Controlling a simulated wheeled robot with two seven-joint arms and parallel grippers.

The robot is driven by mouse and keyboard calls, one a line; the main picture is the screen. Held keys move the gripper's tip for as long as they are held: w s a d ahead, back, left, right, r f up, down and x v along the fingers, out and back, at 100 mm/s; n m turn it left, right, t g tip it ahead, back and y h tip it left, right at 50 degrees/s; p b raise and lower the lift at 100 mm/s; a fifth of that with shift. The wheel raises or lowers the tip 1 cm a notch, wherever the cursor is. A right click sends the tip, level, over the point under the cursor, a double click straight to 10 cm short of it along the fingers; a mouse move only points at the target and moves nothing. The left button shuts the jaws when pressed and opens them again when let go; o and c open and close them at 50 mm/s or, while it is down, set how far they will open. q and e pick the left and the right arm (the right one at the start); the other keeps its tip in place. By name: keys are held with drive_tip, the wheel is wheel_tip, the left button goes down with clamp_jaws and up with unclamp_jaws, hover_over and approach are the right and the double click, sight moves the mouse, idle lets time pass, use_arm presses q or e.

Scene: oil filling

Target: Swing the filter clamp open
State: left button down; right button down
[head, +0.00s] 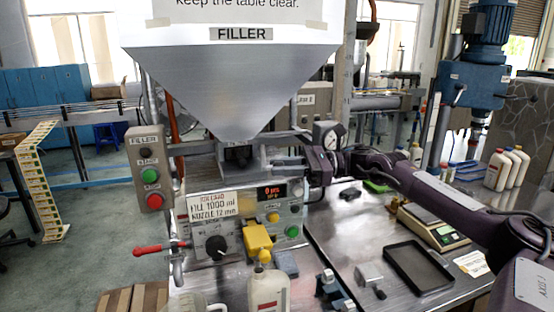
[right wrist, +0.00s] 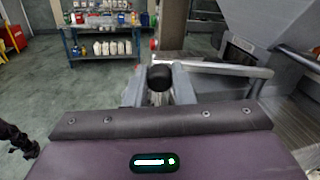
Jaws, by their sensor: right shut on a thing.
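The filter clamp sits under the cone of the grey FILLER hopper (head: 240,85), and its metal bar (head: 288,161) runs right to my right gripper (head: 306,152). In the right wrist view the pale clamp bar (right wrist: 225,70) runs right from a black knob (right wrist: 160,78) towards the filler body. My right gripper (right wrist: 160,92) is shut on this knob, with a finger on each side of it. Its arm comes in from the right, beside the pressure gauge (head: 328,135). The clamp's inner parts are partly hidden under the cone.
A control panel (head: 265,205) with a taped note stands below the hopper, with a red-handled lever (head: 150,249) at its left. A white bottle (head: 268,290) stands in front. A black tray (head: 418,268) and a scale (head: 433,228) lie on the right of the steel table.

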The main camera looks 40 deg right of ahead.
drive_tip(key=shift+d+g, duration=0.15)
drive_tip(key=shift+g, duration=0.15)
drive_tip(key=c, duration=1.3)
unclamp_jaws()
drive_tip(key=shift+o, duration=0.2)
drive_tip(key=b+v, duration=0.6)
drive_tip(key=v, duration=0.1)
drive_tip(key=shift+s+d, duration=0.2)
drive_tip(key=shift+d, duration=0.05)
drive_tip(key=shift+f, duration=0.1)
